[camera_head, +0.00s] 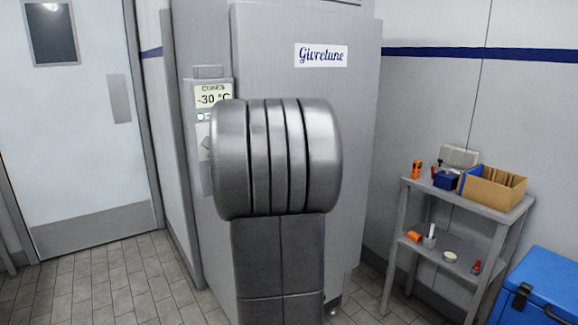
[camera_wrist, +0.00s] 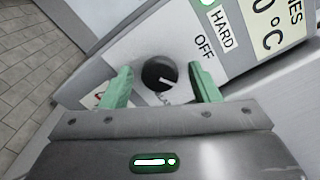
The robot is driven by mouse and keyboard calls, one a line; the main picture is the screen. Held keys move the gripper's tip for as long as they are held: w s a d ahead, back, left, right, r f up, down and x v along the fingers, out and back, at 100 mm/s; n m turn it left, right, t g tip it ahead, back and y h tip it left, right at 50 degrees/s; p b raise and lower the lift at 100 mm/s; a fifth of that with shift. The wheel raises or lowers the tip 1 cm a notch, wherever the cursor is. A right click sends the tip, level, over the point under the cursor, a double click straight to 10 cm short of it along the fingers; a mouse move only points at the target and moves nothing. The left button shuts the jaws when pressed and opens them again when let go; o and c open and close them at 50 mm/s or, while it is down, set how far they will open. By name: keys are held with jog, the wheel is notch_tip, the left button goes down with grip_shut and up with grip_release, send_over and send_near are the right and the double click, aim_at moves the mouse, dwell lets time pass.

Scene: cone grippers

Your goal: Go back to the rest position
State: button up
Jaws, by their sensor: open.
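In the wrist view my gripper (camera_wrist: 160,85) is open, with one green finger on each side of a black round knob (camera_wrist: 160,74). The fingers look apart from the knob, and nothing is held. The knob sits on a grey control panel, with the words HARD and OFF beside it and a white pointer line on its face. A display (camera_head: 213,95) on the panel reads -30 °C in the head view. There my own arm fills the middle and hides the gripper and most of the panel's lower part.
The tall grey freezer cabinet (camera_head: 355,150) stands straight ahead. A grey shelf stand (camera_head: 470,195) at the right holds a cardboard box (camera_head: 492,187) and small items. A blue chest (camera_head: 545,285) is at the lower right. A white door (camera_head: 80,130) and free tiled floor (camera_head: 110,280) lie at the left.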

jog(key=shift+s, duration=0.1)
dwell(0.3)
jog(key=b+v, duration=0.1)
jog(key=v, duration=1.3)
jog(key=w+a+m+p, duration=0.6)
jog(key=w+m+p, duration=0.4)
jog(key=p, duration=1)
jog(key=shift+a+m, duration=0.35)
jog(key=shift+m, duration=0.65)
jog(key=shift+s, duration=0.1)
